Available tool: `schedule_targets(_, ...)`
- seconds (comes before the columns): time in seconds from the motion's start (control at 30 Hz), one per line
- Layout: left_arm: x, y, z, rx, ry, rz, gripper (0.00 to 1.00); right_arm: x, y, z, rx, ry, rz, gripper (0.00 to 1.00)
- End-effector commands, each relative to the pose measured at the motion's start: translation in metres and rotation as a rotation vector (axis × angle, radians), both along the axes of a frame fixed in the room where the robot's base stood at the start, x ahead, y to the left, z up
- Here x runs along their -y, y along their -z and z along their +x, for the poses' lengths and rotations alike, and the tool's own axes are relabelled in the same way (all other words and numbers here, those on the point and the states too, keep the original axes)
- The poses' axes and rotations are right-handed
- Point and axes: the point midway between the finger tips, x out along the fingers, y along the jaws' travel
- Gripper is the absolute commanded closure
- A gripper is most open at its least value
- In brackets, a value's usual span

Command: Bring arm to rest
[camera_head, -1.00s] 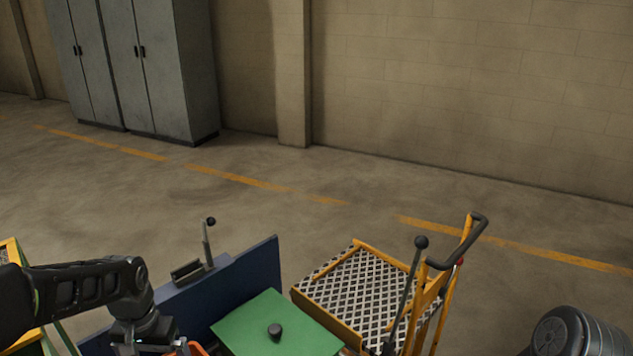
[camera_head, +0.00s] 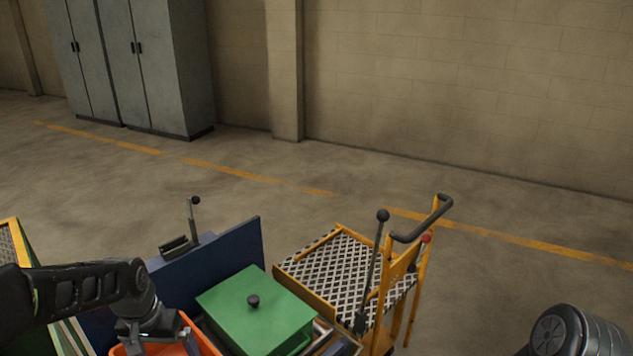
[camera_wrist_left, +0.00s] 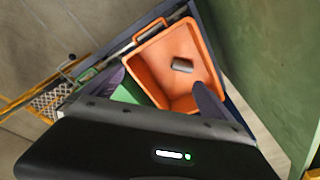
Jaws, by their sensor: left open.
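My left arm comes in from the left in the head view, with its left gripper (camera_head: 150,338) low over an orange bin (camera_head: 200,337). The fingertips are hard to make out there. In the left wrist view the two fingers of the left gripper (camera_wrist_left: 161,90) stand wide apart with nothing between them held. Below them is the orange bin (camera_wrist_left: 147,70), with a small grey metal cylinder (camera_wrist_left: 182,65) lying inside it. My right gripper is out of view.
A yellow lift trolley (camera_head: 335,270) with a mesh top stands further right. Grey cabinets (camera_head: 140,65) line the back wall. The floor between is clear.

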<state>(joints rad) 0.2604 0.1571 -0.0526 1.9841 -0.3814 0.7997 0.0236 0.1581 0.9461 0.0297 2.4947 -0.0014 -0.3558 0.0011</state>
Motion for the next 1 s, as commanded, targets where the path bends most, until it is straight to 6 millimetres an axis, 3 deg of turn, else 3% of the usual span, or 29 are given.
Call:
schedule_targets(0.17,0.015,0.010,0.021,0.103,-0.006,-0.031,0.02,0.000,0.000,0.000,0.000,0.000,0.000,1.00)
schedule_targets(0.27,0.033,0.027,0.032,0.159,-0.007,-0.063,0.02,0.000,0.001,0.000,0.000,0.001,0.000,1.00)
schedule_targets(0.47,0.091,0.085,0.041,0.242,-0.016,-0.155,0.02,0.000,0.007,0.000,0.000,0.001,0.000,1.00)
schedule_targets(0.57,0.132,0.130,0.028,0.254,-0.028,-0.211,0.02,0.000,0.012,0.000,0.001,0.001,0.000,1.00)
schedule_targets(0.67,0.180,0.186,-0.005,0.231,-0.049,-0.267,0.02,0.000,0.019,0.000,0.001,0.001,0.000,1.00)
schedule_targets(0.8,0.234,0.247,-0.076,0.141,-0.067,-0.314,0.02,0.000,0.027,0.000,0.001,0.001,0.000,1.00)
schedule_targets(0.9,0.259,0.273,-0.125,0.051,-0.056,-0.334,0.02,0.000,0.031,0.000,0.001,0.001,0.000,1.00)
schedule_targets(1.0,0.274,0.287,-0.160,-0.027,-0.034,-0.350,0.02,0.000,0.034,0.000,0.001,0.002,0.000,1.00)
